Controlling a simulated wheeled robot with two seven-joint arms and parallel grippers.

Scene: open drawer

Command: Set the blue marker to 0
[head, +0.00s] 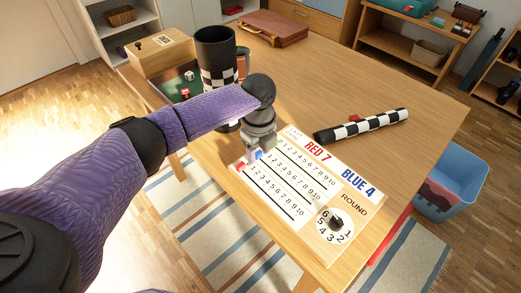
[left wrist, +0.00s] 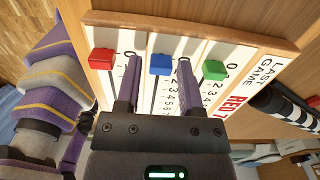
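The scoreboard (head: 318,171) lies on the table with three numbered slots. In the left wrist view the blue marker (left wrist: 160,64) sits in the middle slot, level with the 0 at the slot's top end. My left gripper (left wrist: 160,72) is open, one finger on each side of the blue marker, with visible gaps to it. The red marker (left wrist: 102,60) and the green marker (left wrist: 213,70) sit near the 0 ends of the slots beside it. In the head view my left gripper (head: 255,152) is low over the board's left end and partly hides the markers. My right gripper is not in view.
A checkered rolled item (head: 361,125) lies behind the board. A black dice cup (head: 217,60) and a green-lined dice tray (head: 187,84) stand at the left. A round dial (head: 335,223) is on the board's near right corner. The table's far right is clear.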

